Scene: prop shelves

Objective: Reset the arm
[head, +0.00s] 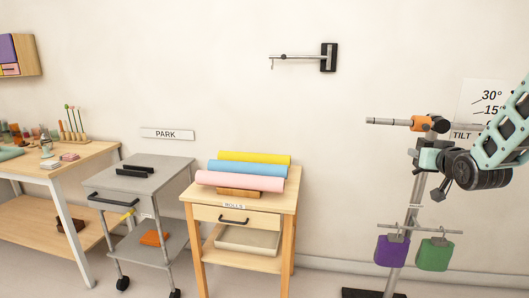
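A floor stand (404,235) with a grey pole stands at the right. At its top an orange clamp (421,123) with a black knob holds a roughly level grey bar (388,121) that reaches left. My arm enters from the right edge with a teal lattice link and black joints. My gripper (440,184) seems to be at its end, beside the upper pole and below the clamp. Its fingers are small and dark here, and I cannot tell whether they touch the stand or hold anything. Lower down, purple (391,250) and green (433,254) weights hang from a crossbar.
A sign with tilt angles (485,98) is on the wall behind the stand. A wooden cart (241,217) carries yellow, blue and pink rolls. A grey trolley (143,186) and a workbench (62,160) stand left. A wall bracket (328,57) is high up. Floor between cart and stand is clear.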

